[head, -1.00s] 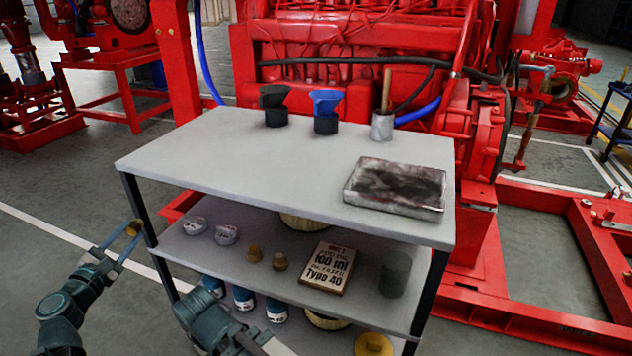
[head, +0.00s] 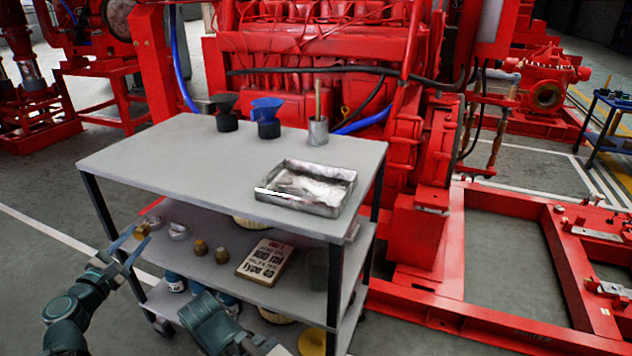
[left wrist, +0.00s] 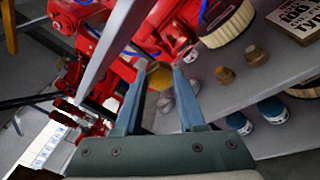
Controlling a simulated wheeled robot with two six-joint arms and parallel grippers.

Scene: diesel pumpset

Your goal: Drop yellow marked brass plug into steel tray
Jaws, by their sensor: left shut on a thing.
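The steel tray (head: 300,205) lies on the grey top of the cart, near its right front corner. My left gripper (head: 136,240) is left of the cart, below the height of its top, and shut on a brass plug (head: 142,231). The plug also shows between the fingertips (left wrist: 160,77) in the left wrist view; I cannot make out a separate yellow mark on it. Two other brass plugs (head: 200,247) (head: 221,256) stand on the middle shelf. My right gripper does not show.
A dark funnel (head: 224,112), a blue funnel (head: 267,117) and a metal cup (head: 318,131) with a handle stand at the cart's back edge. The cart top (head: 180,160) is clear at left. A boxed sign (head: 266,261) lies on the middle shelf. Red machinery is behind.

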